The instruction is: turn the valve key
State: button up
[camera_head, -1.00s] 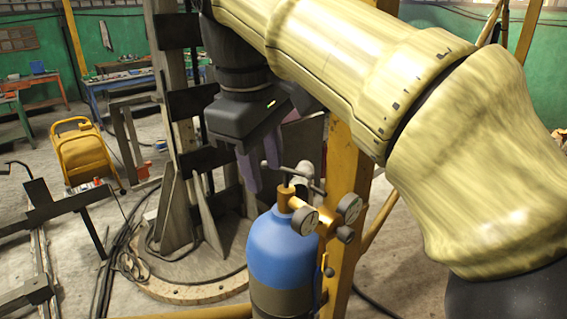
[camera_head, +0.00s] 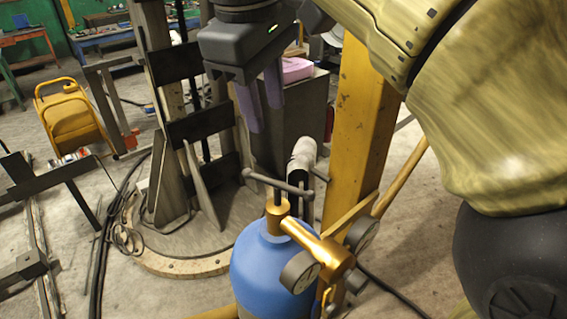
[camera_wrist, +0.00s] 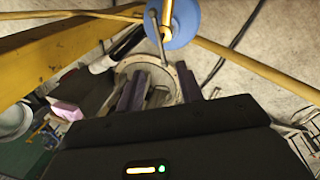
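The valve key (camera_head: 280,184) is a thin grey T-bar with rounded ends, on the brass valve (camera_head: 277,213) atop a blue gas cylinder (camera_head: 262,262). In the wrist view the key (camera_wrist: 156,32) shows as a rod beside the brass fitting, at the top of the picture. My gripper (camera_head: 264,118) has two purple fingers pointing down. It is open and empty, above the key in the head view and apart from it. In the wrist view a clear gap shows between the fingers (camera_wrist: 160,72), and the key's near end lies just beyond that gap.
Brass regulator with gauges (camera_head: 299,271) sticks out right of the valve. A yellow post (camera_head: 362,130) stands close behind at right. A grey cabinet with a pink item (camera_head: 297,69) is behind the gripper. A dark steel column on a round base (camera_head: 190,262) stands to the left.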

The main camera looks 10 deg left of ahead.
aim_at(278, 185)
jog(key=w+f, duration=0.1)
jog(key=f, duration=0.4)
jog(key=w+f, duration=0.1)
jog(key=f, duration=0.5)
jog(key=w+d+f, duration=0.1)
jog(key=f, duration=0.5)
jog(key=shift+p, duration=0.3)
jog(key=shift+c, duration=0.3)
grip_shut()
